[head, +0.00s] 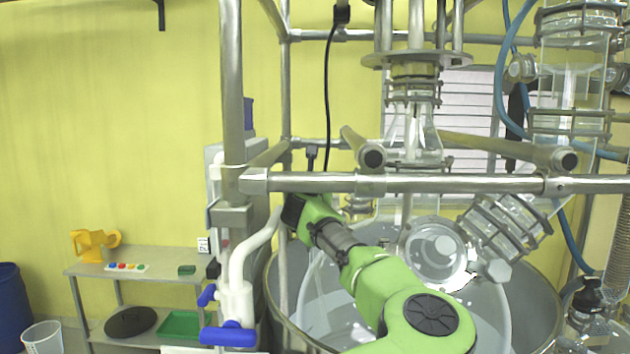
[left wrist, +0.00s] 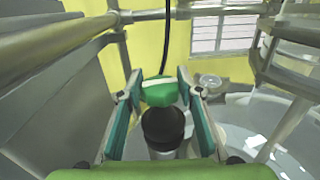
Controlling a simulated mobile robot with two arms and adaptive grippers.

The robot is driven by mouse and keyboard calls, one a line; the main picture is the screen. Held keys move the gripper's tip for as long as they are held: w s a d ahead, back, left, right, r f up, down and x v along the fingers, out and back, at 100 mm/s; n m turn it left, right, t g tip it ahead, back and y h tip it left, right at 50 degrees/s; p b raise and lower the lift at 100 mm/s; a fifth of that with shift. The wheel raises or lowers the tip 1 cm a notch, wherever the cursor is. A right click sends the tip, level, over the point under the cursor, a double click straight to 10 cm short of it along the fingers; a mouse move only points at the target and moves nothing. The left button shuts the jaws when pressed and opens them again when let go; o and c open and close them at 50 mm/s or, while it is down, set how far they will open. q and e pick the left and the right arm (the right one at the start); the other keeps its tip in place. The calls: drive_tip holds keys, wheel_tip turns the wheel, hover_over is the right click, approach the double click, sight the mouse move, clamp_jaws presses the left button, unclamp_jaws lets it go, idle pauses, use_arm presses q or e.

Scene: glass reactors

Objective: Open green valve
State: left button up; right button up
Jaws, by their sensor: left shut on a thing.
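The green valve handle (left wrist: 160,92) shows in the left wrist view as a rounded green cap with a pale stripe, beyond a black cylindrical part (left wrist: 163,128). My left gripper (left wrist: 163,94) is shut on the green handle, one finger on each side of it. In the head view my green left arm reaches up from the bottom centre, with the left gripper (head: 295,208) just under the horizontal steel bar. The handle cannot be made out there, hidden by the gripper and frame. My right gripper is in neither view.
A steel pipe frame (head: 450,184) crosses just above my left arm. Glass reactor parts (head: 437,250) and a large round vessel (head: 540,310) are close on the right. White piping with a blue valve (head: 228,335) stands on the left, before a side table (head: 150,258).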

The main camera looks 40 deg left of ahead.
use_arm(q)
drive_tip(key=shift+w+d+n+g+y, duration=0.15)
drive_tip(key=shift+n+g+y, duration=0.45)
drive_tip(key=shift+y, duration=0.1)
drive_tip(key=shift+r+n+g+y, duration=0.1)
drive_tip(key=shift+n+g+y, duration=1.3)
drive_tip(key=shift+n+g, duration=0.1)
drive_tip(key=shift+g, duration=0.2)
drive_tip(key=shift+n+g+y+b, duration=0.3)
drive_tip(key=shift+g+y+b, duration=0.1)
drive_tip(key=shift+g, duration=0.1)
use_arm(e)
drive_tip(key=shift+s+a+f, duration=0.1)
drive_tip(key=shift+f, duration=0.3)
use_arm(q)
drive_tip(key=shift+g, duration=0.3)
